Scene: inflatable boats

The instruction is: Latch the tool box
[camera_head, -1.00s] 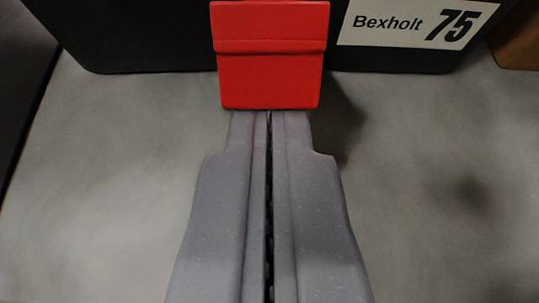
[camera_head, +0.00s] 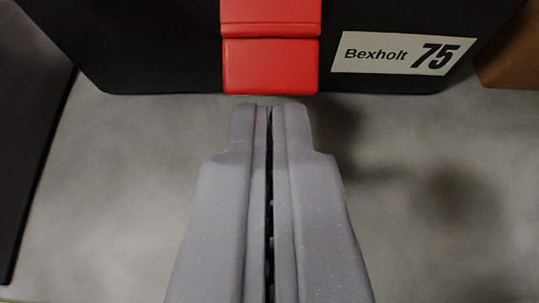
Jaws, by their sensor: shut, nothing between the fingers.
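The black tool box (camera_head: 150,55) spans the top of the view, with a white "Bexholt 75" label (camera_head: 402,53) on its front. A red latch (camera_head: 270,65) lies against the middle of that front face, with a crease across it. Its upper end is cut off by the picture edge. My gripper (camera_head: 269,106) is shut and empty. Its fingertips point at the latch's lower edge, with a narrow gap showing between them and the latch in the picture.
A grey mottled surface (camera_head: 110,190) lies below the box and is clear on both sides of my gripper. A dark panel (camera_head: 25,140) stands at the left edge. A brown object (camera_head: 512,55) sits at the upper right.

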